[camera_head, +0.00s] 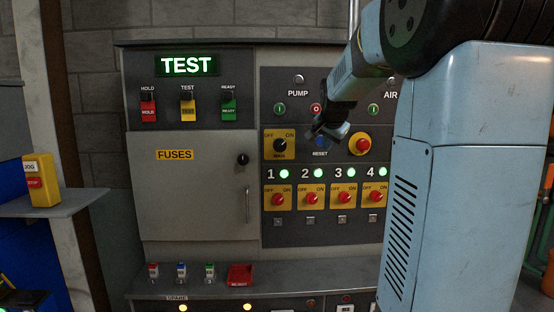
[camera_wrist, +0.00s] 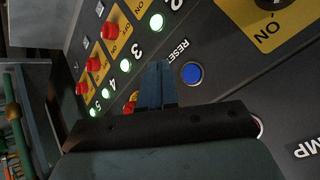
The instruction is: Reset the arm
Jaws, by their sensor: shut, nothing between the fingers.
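My gripper (camera_head: 319,132) is in front of the control panel, over the area between the PUMP buttons and the RESET label. In the wrist view my gripper (camera_wrist: 156,84) has its two fingers together with nothing between them. The blue RESET button (camera_wrist: 192,73) shows beside the fingertips in the wrist view, with a gap in the picture. I cannot tell whether the fingers touch the panel. In the head view the blue button (camera_head: 320,142) is partly covered by the gripper. My pale blue arm covers the right part of the panel.
The panel (camera_head: 290,233) has numbered red switches, such as switch 1 (camera_head: 278,199), with green lights lit. A lit TEST sign (camera_head: 187,65) is above the FUSES door (camera_head: 190,190). A shelf (camera_head: 215,283) below holds small fuses and a red tray (camera_head: 240,274).

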